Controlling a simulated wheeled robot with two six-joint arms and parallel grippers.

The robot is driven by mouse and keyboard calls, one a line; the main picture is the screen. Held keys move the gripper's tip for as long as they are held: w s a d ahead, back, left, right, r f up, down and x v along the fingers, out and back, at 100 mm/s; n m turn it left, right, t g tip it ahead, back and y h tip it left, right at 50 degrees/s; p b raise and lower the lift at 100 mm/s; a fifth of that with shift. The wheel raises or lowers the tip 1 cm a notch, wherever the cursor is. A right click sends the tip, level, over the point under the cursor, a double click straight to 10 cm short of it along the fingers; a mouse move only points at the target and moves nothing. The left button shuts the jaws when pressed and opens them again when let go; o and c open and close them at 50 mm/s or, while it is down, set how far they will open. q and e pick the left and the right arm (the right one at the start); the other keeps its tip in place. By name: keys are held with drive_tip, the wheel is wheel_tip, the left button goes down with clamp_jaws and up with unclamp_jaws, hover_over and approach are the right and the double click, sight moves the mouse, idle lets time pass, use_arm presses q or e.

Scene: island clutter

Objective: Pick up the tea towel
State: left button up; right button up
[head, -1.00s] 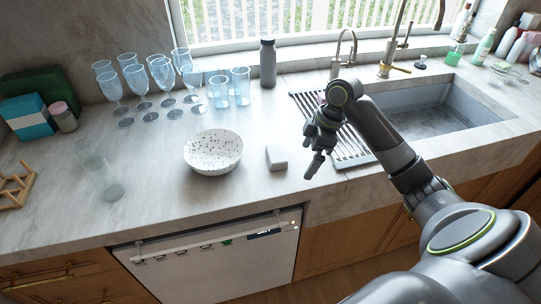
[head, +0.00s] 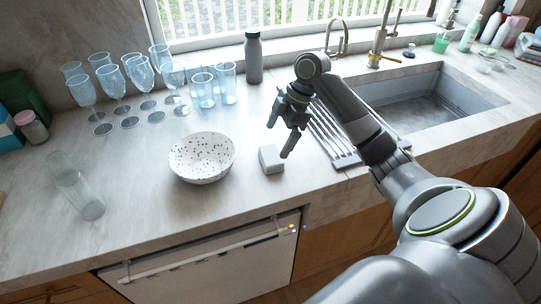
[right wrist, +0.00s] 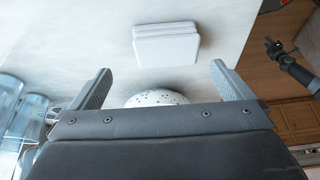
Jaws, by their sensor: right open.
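The tea towel (head: 271,159) is a small white folded block on the counter, just right of the speckled bowl. In the right wrist view it shows as a flat white stack of folded layers (right wrist: 166,43), ahead of the fingers. My right gripper (head: 278,141) is above and just right of the towel in the head view.
The speckled bowl (head: 202,157) stands close left of the towel. Several stemmed glasses and tumblers (head: 205,90) and a grey bottle (head: 253,58) stand behind. A clear glass (head: 88,203) lies at left. The drying rack (head: 332,135) and sink (head: 425,95) are at right.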

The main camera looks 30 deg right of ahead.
sight(271, 154)
drive_tip(key=shift+a+f, duration=0.25)
drive_tip(key=shift+f, duration=0.35)
drive_tip(key=shift+a+f, duration=0.15)
drive_tip(key=shift+f, duration=0.1)
drive_tip(key=x, duration=0.1)
drive_tip(key=p+x, duration=0.1)
drive_tip(key=x, duration=0.1)
drive_tip(key=shift+s+a+f+p, duration=0.25)
drive_tip(key=shift+s+f+p, duration=0.05)
drive_tip(key=shift+w+a+f, duration=0.1)
drive_tip(key=shift+a+f, duration=0.05)
drive_tip(key=shift+f, duration=0.4)
drive_tip(key=c, duration=1)
wheel_tip(271, 154, up, 10)
drive_tip(key=shift+r+b, duration=0.1)
drive_tip(key=shift+b, duration=0.65)
drive_tip(key=o, duration=0.4)
drive_tip(key=c, duration=0.3)
use_arm(q)
drive_tip(key=shift+w+r, duration=0.25)
drive_tip(key=shift+w, duration=0.2)
